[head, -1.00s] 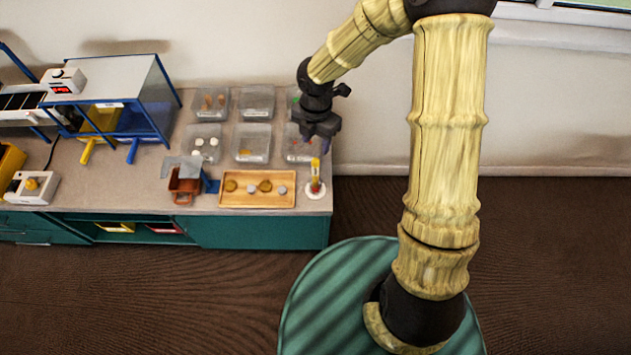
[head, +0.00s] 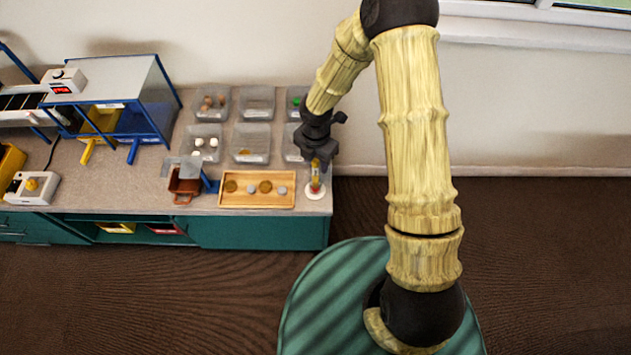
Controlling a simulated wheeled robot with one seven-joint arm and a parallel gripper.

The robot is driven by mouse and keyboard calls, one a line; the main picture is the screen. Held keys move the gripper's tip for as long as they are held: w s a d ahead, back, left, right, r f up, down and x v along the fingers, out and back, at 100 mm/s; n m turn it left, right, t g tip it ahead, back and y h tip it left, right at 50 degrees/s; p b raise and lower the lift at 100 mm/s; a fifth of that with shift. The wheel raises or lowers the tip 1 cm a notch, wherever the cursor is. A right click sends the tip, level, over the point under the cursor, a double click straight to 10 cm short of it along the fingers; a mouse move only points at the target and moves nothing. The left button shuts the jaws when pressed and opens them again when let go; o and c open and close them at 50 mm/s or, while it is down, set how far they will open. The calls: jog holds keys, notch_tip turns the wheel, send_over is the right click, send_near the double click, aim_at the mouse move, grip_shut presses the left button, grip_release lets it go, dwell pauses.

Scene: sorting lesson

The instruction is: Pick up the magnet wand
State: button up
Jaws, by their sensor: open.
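The magnet wand (head: 315,183) stands upright on a round white base at the front right corner of the counter. My gripper (head: 317,163) is open and right at the wand's upper part, coming from behind and above. The fingers partly cover the top of the wand. I cannot tell whether they touch it.
A wooden tray (head: 257,204) with several round pieces lies just left of the wand. Clear bins (head: 251,157) stand behind it, some holding small items. A brown container (head: 184,192) and a blue-framed stand (head: 150,105) are farther left. The counter's right edge is close.

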aim_at(315, 176)
notch_tip(315, 176, down, 4)
jog(key=shift+r, duration=0.15)
jog(key=shift+c, duration=0.5)
grip_shut()
